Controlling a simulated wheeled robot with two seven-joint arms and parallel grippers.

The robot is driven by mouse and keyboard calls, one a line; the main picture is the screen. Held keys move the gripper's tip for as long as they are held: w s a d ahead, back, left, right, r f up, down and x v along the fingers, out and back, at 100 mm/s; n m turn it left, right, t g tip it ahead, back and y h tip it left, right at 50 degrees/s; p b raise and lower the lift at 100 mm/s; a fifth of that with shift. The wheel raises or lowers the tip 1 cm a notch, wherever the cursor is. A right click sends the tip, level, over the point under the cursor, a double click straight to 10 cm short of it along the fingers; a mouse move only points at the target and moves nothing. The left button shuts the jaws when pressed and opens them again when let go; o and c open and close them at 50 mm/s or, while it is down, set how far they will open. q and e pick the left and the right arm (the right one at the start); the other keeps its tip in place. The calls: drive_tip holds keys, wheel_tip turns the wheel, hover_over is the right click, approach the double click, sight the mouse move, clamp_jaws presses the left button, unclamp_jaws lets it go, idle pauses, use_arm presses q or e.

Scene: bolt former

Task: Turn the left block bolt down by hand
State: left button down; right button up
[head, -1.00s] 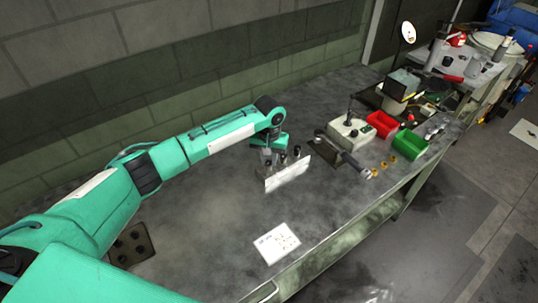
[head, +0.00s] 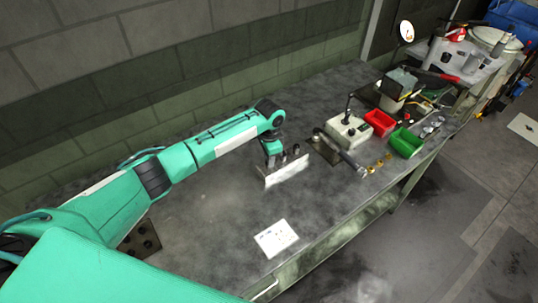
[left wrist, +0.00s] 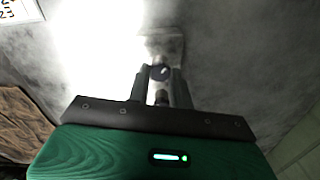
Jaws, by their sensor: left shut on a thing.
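A pale block (head: 287,173) stands on the workbench in the head view, with several dark bolts along its back edge. Two bolts show clear of the gripper, the middle one (head: 283,158) and the right one (head: 296,149), both upright. My left gripper (head: 270,163) points down at the block's left end and is shut on the left bolt. In the left wrist view, a dark round bolt head (left wrist: 160,73) sits between the two fingertips. The bolt's lower part and how deep it sits are hidden. My right gripper is not in view.
A white printed card (head: 276,238) lies in front of the block. To the right are a beige device with a lever (head: 348,131), a red bin (head: 380,122), a green bin (head: 406,142) and small brass parts (head: 379,164). A brick wall runs behind the bench.

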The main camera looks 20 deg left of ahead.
use_arm(q)
drive_tip(key=m, duration=0.5)
drive_tip(key=shift+r+m, duration=0.1)
drive_tip(key=shift+m, duration=0.2)
drive_tip(key=m, duration=0.6)
drive_tip(key=shift+w, duration=0.1)
drive_tip(key=m+b, duration=0.1)
drive_tip(key=m, duration=0.3)
drive_tip(key=shift+m, duration=0.4)
drive_tip(key=shift+m+b, duration=0.45)
drive_tip(key=shift+m, duration=1.65)
drive_tip(key=c, duration=1.4)
unclamp_jaws()
drive_tip(key=shift+r, duration=0.1)
drive_tip(key=shift+c, duration=0.2)
drive_tip(key=shift+o, duration=1)
